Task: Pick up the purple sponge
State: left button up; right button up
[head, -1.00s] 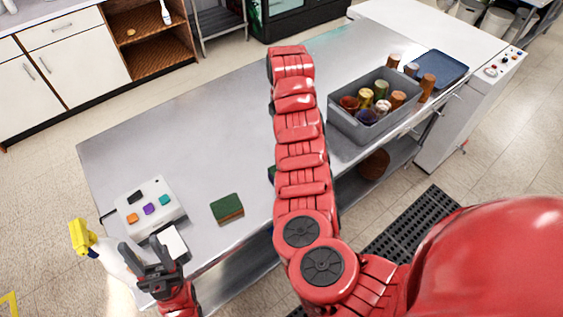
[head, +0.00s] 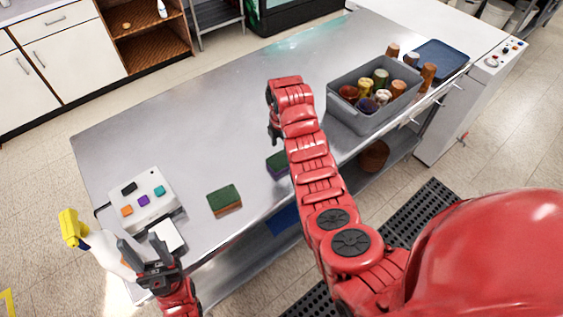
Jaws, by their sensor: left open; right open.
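The purple sponge (head: 277,167) has a dark green top and a purple side. It lies on the steel counter (head: 200,120), partly hidden behind my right arm. My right gripper (head: 275,134) is open, small and dark in the head view, above the counter and just beyond the sponge, apart from it in the picture. My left gripper (head: 150,250) is open and empty at the counter's near left corner, by a white pad and well away from the purple sponge.
An orange-sided green-topped sponge (head: 225,200) lies left of the purple one. A white box with coloured squares (head: 160,212) and a yellow-headed spray bottle (head: 72,229) are at left. A grey bin of cups (head: 350,116) and a blue tray (head: 442,60) are at right. The far counter is clear.

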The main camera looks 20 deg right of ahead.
aim_at(281, 159)
jog(key=shift+w+f+p, duration=0.1)
jog(key=shift+f+p, duration=1)
jog(key=shift+f, duration=1.15)
jog(key=c, duration=1.2)
jog(key=shift+o, duration=0.2)
jog(key=shift+w+a+r, duration=0.1)
